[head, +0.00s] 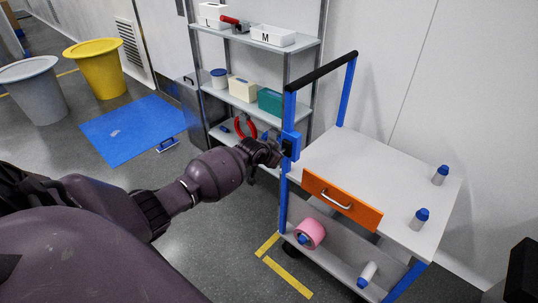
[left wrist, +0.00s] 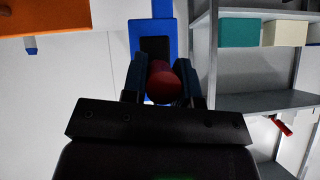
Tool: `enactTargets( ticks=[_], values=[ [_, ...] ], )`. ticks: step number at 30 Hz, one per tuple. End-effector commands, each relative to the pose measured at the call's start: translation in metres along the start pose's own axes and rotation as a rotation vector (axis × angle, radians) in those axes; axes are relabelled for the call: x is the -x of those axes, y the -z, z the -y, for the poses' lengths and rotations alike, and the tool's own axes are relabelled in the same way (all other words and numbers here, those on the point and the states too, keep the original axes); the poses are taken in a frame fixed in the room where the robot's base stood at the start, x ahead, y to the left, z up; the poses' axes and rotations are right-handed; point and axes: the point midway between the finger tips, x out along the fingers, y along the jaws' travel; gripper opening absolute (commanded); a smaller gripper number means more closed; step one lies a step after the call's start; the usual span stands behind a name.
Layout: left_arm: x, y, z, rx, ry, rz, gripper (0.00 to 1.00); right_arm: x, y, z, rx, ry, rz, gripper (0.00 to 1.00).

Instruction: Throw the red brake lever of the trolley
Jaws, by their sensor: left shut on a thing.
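The trolley (head: 385,180) has blue posts, a white top and an orange drawer (head: 342,200). A blue bracket (head: 291,143) with a dark plate sits on its near left post; the bracket also shows in the left wrist view (left wrist: 153,24). The red brake lever (left wrist: 165,82) shows its round end in front of the dark plate in the left wrist view. My left gripper (left wrist: 162,84) is shut on it, one finger on each side. In the head view my left gripper (head: 276,153) hides the lever at the bracket. I cannot tell the lever's angle. My right gripper is not in view.
Two blue-capped bottles (head: 420,218) stand on the trolley top. A pink roll (head: 310,233) and another bottle (head: 367,274) are on its lower deck. A grey shelf (head: 255,47) with boxes stands behind. A blue mat (head: 133,128) and two bins (head: 97,68) are at left.

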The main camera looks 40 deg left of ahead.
Motion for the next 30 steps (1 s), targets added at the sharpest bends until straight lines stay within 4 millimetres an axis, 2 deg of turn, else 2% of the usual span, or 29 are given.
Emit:
enactTargets(
  ticks=[1,15,30],
  values=[
    [0.006,0.012,0.004,-0.004,-0.004,0.033,0.0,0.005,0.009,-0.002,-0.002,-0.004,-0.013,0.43],
    [0.008,0.022,0.005,-0.032,-0.053,0.315,0.0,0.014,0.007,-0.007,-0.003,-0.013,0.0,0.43],
    [0.007,0.022,0.005,-0.037,-0.064,0.369,0.0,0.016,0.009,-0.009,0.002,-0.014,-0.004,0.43]
  ],
)
